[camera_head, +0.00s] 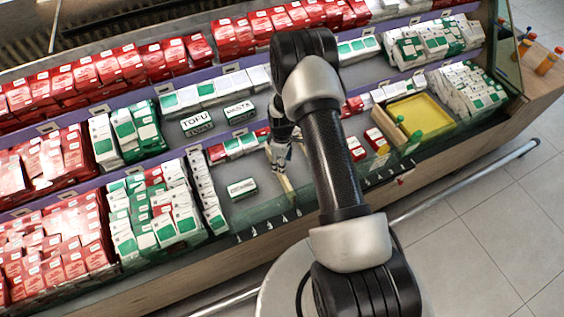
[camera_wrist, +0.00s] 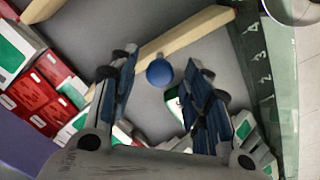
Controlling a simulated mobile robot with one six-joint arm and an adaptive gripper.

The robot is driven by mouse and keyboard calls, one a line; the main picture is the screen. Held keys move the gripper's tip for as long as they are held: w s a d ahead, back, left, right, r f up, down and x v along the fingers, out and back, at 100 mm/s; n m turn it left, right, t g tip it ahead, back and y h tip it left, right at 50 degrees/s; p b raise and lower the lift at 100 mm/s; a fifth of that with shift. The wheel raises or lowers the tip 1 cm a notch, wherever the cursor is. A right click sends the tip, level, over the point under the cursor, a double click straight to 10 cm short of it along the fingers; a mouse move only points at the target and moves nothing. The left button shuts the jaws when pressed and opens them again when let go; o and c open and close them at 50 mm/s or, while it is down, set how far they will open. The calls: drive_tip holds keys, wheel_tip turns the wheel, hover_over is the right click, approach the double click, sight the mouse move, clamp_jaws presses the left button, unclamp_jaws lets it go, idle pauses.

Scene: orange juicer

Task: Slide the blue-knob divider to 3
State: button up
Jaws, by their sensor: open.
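The blue knob (camera_wrist: 159,72) stands on a pale wooden divider (camera_wrist: 190,37) that slants across the grey shelf in the wrist view. The divider's right end lies near the 4 on the number scale (camera_wrist: 258,54) along the green glass edge; lower numbers run down from there. My gripper (camera_wrist: 163,64) is open, with one finger on each side of the knob; I cannot tell whether either touches it. In the head view my gripper (camera_head: 280,152) is over the shelf at the divider's far end, and the divider (camera_head: 284,183) shows partly; the knob is hidden there.
Red and green-white boxes (camera_wrist: 38,95) stand left of the divider. Another wooden bar (camera_wrist: 42,9) shows at the top left. A lone TOFU-style green box (camera_head: 242,188) lies left of the divider. A yellow tray (camera_head: 420,113) lies to the right.

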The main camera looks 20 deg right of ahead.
clamp_jaws()
idle(0.7)
